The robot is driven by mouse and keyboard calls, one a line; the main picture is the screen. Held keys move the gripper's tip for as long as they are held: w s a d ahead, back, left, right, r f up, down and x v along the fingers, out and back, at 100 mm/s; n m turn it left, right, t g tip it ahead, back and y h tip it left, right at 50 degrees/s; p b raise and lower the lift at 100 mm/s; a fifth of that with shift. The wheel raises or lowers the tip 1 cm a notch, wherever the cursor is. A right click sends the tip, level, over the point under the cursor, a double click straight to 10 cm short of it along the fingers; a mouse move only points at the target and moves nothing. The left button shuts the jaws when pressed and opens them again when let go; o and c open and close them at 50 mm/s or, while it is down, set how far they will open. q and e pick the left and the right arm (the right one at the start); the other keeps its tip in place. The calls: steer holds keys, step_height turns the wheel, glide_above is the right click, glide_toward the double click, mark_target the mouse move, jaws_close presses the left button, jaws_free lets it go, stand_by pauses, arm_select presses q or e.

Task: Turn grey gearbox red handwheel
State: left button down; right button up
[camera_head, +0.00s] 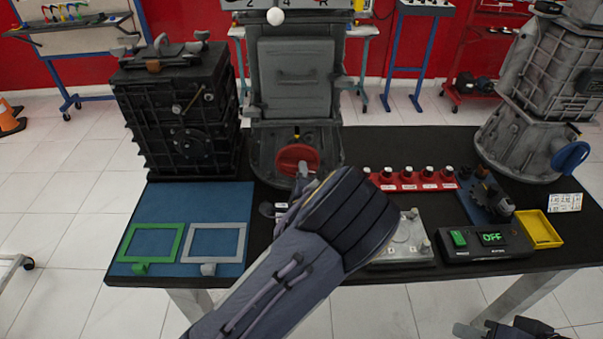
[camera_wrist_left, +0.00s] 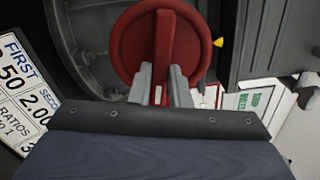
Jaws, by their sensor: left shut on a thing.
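The grey gearbox (camera_head: 293,82) stands upright at the back of the black table. Its round red handwheel (camera_head: 298,157) is low on its front and fills the top middle of the left wrist view (camera_wrist_left: 126,42). A raised red bar crosses the wheel and stands near upright in that view. My left gripper (camera_head: 302,180) is shut on this bar, one grey finger on each side, as the left wrist view (camera_wrist_left: 161,80) shows. A small yellow pointer (camera_wrist_left: 217,42) sits right of the wheel. Dark parts at the bottom right edge may be my right gripper (camera_head: 512,329), cut off.
A black gearbox (camera_head: 180,115) stands left of the grey one. A blue mat (camera_head: 195,207) lies at front left. Another grey gearbox (camera_head: 543,80) has a blue handwheel (camera_head: 571,157).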

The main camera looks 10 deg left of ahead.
arm_select(q)
steer(key=c, duration=1.4)
jaws_free()
steer(key=shift+o, duration=0.2)
steer(key=b+v, duration=0.1)
steer(key=v, duration=0.6)
steer(key=shift+s+d, duration=0.2)
steer(key=shift+s, duration=0.2)
